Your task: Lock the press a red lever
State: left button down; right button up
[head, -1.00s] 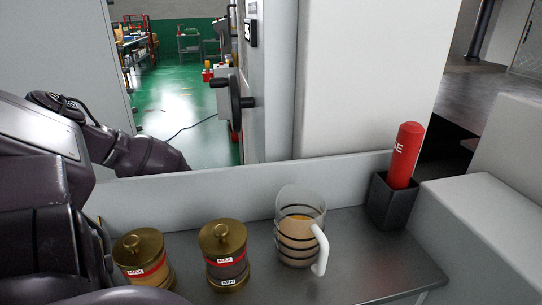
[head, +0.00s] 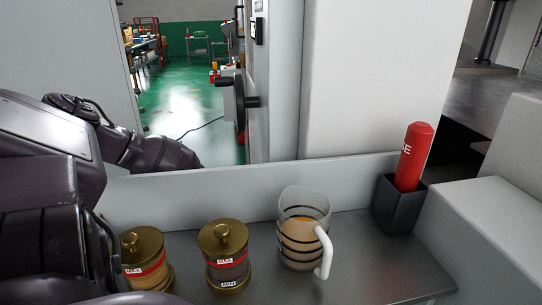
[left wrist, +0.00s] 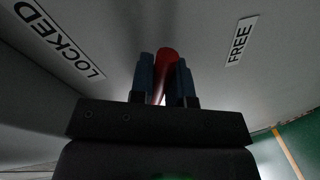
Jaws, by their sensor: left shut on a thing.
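In the left wrist view my left gripper (left wrist: 163,90) is shut on a red lever (left wrist: 167,58), whose rounded end shows between the two fingers. The lever stands between two labels on a grey panel: a LOCKED label (left wrist: 60,38) at the upper left and a FREE label (left wrist: 242,40) at the upper right. The lever's base and pivot are hidden. In the head view my left arm comes in from the left, but its gripper is out of sight. My right gripper is in neither view.
In the head view a grey shelf (head: 345,255) holds two brass-lidded jars (head: 145,260) (head: 225,255), a glass jug (head: 303,230) with a white handle, and a black holder (head: 398,205) with a red cylinder (head: 414,157). A black handwheel (head: 240,102) stands behind.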

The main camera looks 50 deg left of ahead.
pick_arm(q)
jog(key=shift+r, duration=0.1)
jog(key=shift+s+d+r+n+p, duration=0.1)
jog(key=shift+d+r+n+p, duration=0.05)
jog(key=shift+r+n+p, duration=0.3)
jog(key=shift+d+r+n, duration=0.1)
jog(key=shift+r+n, duration=0.35)
jog(key=shift+r, duration=0.05)
jog(key=shift+r+n+g+h+p, duration=0.3)
jog(key=shift+r+n+g, duration=0.1)
jog(key=shift+n, duration=0.1)
jog(key=shift+d+r+n, duration=0.1)
jog(key=shift+r+n, duration=0.3)
jog(key=shift+n, duration=0.2)
jog(key=c, duration=1.2)
grip_release()
jog(key=shift+s, duration=0.1)
jog(key=shift+o, duration=0.5)
